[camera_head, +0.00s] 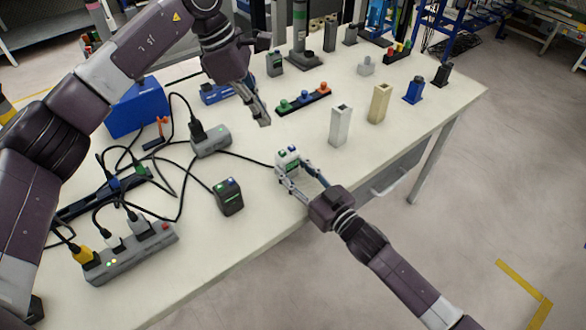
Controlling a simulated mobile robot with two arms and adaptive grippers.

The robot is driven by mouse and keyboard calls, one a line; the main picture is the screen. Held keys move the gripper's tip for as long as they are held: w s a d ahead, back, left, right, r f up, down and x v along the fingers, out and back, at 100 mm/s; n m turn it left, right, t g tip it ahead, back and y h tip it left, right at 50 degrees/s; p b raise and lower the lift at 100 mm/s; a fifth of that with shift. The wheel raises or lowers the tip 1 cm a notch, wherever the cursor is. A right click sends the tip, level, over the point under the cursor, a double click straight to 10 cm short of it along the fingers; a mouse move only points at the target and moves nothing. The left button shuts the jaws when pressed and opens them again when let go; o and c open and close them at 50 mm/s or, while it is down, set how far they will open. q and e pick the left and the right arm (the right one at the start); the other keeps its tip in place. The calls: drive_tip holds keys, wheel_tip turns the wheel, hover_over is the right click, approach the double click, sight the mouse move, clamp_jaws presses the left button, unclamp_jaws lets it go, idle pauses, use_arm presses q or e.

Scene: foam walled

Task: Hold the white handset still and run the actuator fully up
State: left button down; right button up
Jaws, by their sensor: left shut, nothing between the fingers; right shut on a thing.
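The white handset (287,157) is near the front edge of the table, with a green and a blue button on top and a green patch on its side. My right gripper (291,176) is shut on the handset, its fingers on either side of it. My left gripper (263,121) is shut and empty, pointing down behind and slightly left of the handset, apart from it. An upright grey column with a green band (299,30) on a dark base stands at the back; I cannot tell if it is the actuator.
A dark box with buttons (229,197), a power strip (130,255) and loose cables lie left of the handset. A white block (340,127), a beige block (379,103) and a button strip (304,99) stand right and behind. Bare tabletop lies in front of the dark box.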

idle(0.9)
use_arm(q)
drive_tip(key=shift+s+d+r+t+h, duration=0.1)
drive_tip(key=shift+d+r+t+h, duration=0.35)
drive_tip(key=shift+t, duration=0.6)
drive_tip(key=shift+s+d+r+t+h, duration=0.15)
drive_tip(key=shift+d+t+h, duration=0.35)
drive_tip(key=shift+d+t, duration=0.4)
drive_tip(key=shift+s+d+r+t+h, duration=0.1)
drive_tip(key=shift+d+r+t+h, duration=0.3)
drive_tip(key=shift+t, duration=0.75)
drive_tip(key=shift+d+f, duration=0.1)
drive_tip(key=shift+f, duration=0.1)
approach(289, 150)
drive_tip(key=shift+w+d+f, duration=0.55)
drive_tip(key=shift+w+d, duration=0.2)
drive_tip(key=shift+d, duration=0.05)
drive_tip(key=shift+w+d+f, duration=0.55)
drive_tip(key=shift+w+d, duration=0.2)
drive_tip(key=shift+w, duration=0.05)
drive_tip(key=shift+f, duration=0.1)
drive_tip(key=shift+f, duration=0.3)
drive_tip(key=shift+f, duration=0.55)
idle(0.9)
